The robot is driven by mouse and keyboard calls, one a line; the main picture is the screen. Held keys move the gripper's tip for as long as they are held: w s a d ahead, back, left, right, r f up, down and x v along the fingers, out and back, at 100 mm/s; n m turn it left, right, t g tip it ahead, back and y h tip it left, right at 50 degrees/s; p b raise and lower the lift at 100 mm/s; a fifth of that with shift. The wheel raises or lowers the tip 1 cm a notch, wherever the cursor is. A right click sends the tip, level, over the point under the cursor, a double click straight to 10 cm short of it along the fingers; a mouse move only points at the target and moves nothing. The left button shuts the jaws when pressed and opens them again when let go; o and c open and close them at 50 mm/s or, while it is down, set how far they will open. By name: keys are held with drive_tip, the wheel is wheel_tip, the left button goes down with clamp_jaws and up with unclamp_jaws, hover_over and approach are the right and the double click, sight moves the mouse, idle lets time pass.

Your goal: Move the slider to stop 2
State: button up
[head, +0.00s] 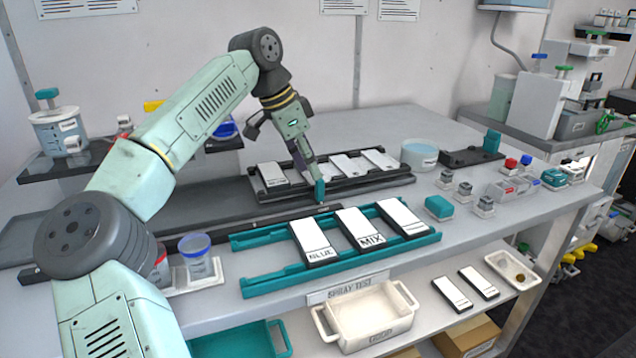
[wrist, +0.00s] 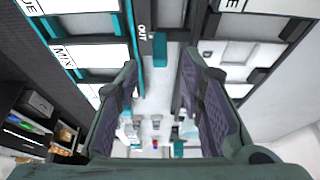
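A small teal upright block (head: 319,191), which looks like the slider's knob, stands on a narrow dark rail (head: 265,218) between two racks of white plates. In the wrist view the teal block (wrist: 160,50) shows beside a dark strip lettered OUT (wrist: 142,38). My gripper (head: 312,174) points down at the block from above and behind. In the wrist view my gripper (wrist: 160,64) has its two fingers apart, with the block showing between and just beyond the tips. I cannot tell whether either finger touches it. No number 2 mark is legible.
A teal rack (head: 262,287) holds white plates, some lettered BLUE and MIX, in front of the rail. A dark rack (head: 345,182) with white plates stands behind it. A teal box (head: 439,207) and small bottles stand to the right.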

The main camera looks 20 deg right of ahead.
sight(320, 200)
drive_tip(key=x, duration=0.6)
drive_tip(key=shift+d+f+p, duration=0.15)
drive_tip(key=shift+p, duration=0.25)
clamp_jaws()
idle(0.4)
